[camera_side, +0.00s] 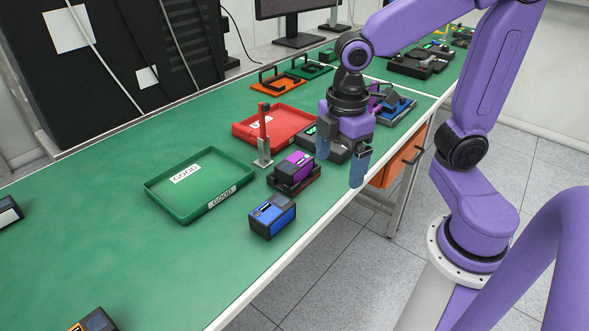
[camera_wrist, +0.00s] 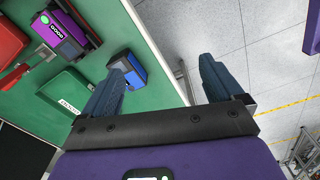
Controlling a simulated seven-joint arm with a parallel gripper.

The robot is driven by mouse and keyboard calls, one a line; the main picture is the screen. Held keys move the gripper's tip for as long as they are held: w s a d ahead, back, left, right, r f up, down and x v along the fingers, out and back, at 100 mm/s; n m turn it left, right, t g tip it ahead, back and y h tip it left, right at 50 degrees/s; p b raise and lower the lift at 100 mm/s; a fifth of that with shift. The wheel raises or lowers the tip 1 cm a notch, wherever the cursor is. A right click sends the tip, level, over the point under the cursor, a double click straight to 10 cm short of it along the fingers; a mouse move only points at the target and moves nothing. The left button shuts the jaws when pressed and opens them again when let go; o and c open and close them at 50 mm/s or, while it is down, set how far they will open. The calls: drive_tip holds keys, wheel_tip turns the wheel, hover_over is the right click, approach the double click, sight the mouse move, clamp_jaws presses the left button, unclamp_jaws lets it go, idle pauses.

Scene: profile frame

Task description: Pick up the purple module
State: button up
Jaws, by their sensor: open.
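The purple module (camera_side: 297,164) sits on a dark and red stand near the table's front edge. My gripper (camera_side: 341,160) is open and empty, above and to the right of the module in the side view, over the table's front edge. In the wrist view my gripper (camera_wrist: 162,75) has its two blue fingers wide apart, with table edge and floor between them. The module is outside the fingers and apart from them.
A blue module (camera_side: 272,216) stands close by, in front of the purple one. A green tray (camera_side: 165,205) is to the left. A red tray (camera_side: 243,131) and an upright red-topped post (camera_side: 263,140) are behind. Table on the left is mostly clear.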

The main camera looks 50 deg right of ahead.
drive_tip(key=w+d+r+n, duration=0.2)
drive_tip(key=w+d, duration=0.1)
drive_tip(key=w, duration=0.8)
drive_tip(key=n, duration=0.2)
hover_over(295, 162)
wheel_tip(295, 162, down, 17)
drive_tip(key=shift+w+f, duration=0.1)
drive_tip(key=shift+c, duration=0.3)
drive_tip(key=c, duration=1.3)
